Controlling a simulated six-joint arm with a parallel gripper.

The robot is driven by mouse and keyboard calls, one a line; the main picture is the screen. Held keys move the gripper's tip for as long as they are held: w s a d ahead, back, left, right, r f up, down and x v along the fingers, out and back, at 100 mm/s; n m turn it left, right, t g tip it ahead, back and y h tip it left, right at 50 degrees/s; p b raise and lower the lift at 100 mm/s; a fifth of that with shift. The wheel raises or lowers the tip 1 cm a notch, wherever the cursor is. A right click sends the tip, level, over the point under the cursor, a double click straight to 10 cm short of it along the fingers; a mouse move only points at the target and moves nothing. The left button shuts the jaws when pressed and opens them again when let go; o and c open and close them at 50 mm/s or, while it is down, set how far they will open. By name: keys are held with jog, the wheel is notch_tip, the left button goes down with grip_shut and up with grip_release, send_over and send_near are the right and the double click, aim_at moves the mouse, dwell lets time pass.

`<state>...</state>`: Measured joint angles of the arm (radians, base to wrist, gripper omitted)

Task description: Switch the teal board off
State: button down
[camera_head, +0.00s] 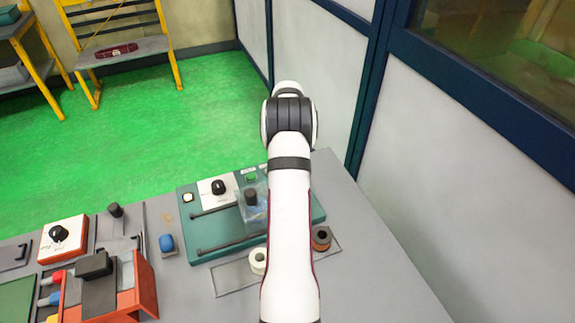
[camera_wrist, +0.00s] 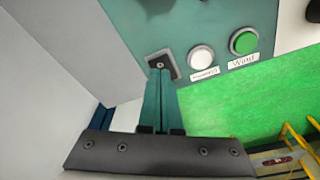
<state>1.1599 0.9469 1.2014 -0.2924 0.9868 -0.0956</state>
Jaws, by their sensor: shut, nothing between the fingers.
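The teal board (camera_head: 190,222) lies on the grey bench in the head view, partly behind my arm. It carries a white panel with a black knob (camera_head: 218,187) and a green button (camera_head: 251,178). In the wrist view, the board (camera_wrist: 165,20) shows a small dark switch plate (camera_wrist: 154,61), a white round button or lamp (camera_wrist: 201,57) with an unclear label, and a green button (camera_wrist: 243,41) labelled "Wind". My gripper (camera_wrist: 160,73) is shut and empty, its fingertips at the dark plate. I cannot tell whether they touch it. My gripper is hidden in the head view.
A clear box with a black top (camera_head: 251,205) stands on the board. A white spool (camera_head: 258,261) and a brown spool (camera_head: 321,238) sit in front of it. A blue object (camera_head: 167,243) and an orange fixture (camera_head: 143,285) are left. A wall panel rises at right.

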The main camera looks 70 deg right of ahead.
jog(key=shift+f, duration=0.9)
dwell(0.8)
jog(key=shift+r, duration=3.55)
